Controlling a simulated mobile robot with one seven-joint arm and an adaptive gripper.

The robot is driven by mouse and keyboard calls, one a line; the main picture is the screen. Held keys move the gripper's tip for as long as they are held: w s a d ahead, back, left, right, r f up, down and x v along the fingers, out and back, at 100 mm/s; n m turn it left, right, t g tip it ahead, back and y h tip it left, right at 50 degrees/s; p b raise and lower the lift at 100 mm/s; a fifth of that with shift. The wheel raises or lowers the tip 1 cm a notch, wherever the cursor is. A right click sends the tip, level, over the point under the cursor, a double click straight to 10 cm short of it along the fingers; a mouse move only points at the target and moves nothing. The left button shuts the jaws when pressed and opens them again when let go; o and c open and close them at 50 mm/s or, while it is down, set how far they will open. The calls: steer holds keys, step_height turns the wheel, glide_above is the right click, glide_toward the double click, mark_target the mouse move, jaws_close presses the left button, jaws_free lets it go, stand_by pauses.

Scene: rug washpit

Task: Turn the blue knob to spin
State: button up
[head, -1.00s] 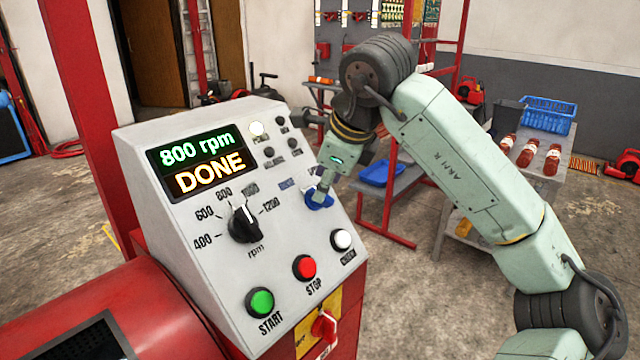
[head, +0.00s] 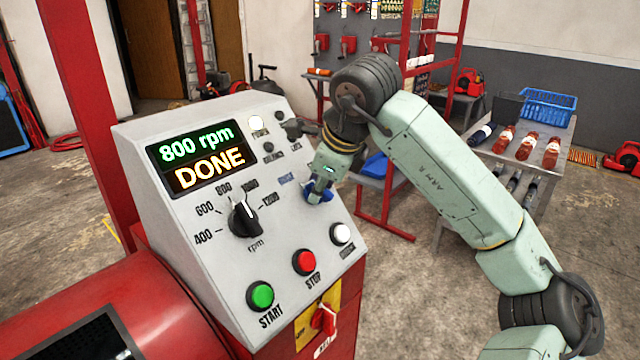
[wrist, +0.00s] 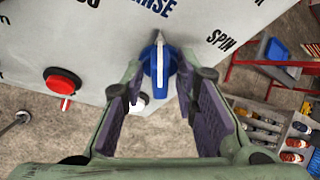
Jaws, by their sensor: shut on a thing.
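The blue knob (head: 318,194) is on the sloped white face of the control panel (head: 205,265), right of the black rpm dial. My gripper (head: 321,186) is at it and hides much of it in the head view. In the wrist view the blue knob (wrist: 157,75) is between the fingers of my gripper (wrist: 158,88), which is shut on it. Its white pointer is up, toward the RINSE label (wrist: 155,8). The SPIN label (wrist: 222,40) is to the right of the knob. The display (head: 203,158) reads "800 rpm DONE".
Green START (head: 262,296), red STOP (head: 304,262) and white (head: 342,234) buttons sit below the knob. A shelf with bottles (head: 540,150) and a blue crate (head: 549,107) stands at the right.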

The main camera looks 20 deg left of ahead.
jaws_close()
steer(key=shift+m, duration=0.3)
steer(key=shift+w+m+g, duration=0.1)
steer(key=shift+m+g, duration=0.4)
steer(key=shift+m, duration=0.3)
steer(key=m, duration=0.1)
steer(key=m+g, duration=0.1)
steer(key=m, duration=0.1)
steer(key=shift+w+d+g+b, duration=0.1)
steer(key=shift+w+g+b, duration=0.1)
steer(key=shift+g+b, duration=0.15)
steer(key=m+g, duration=0.1)
steer(key=m, duration=0.1)
steer(key=m+g+y, duration=0.1)
steer(key=m, duration=0.1)
steer(key=shift+w+d+f+m+y, duration=0.15)
steer(key=shift+m+y, duration=0.15)
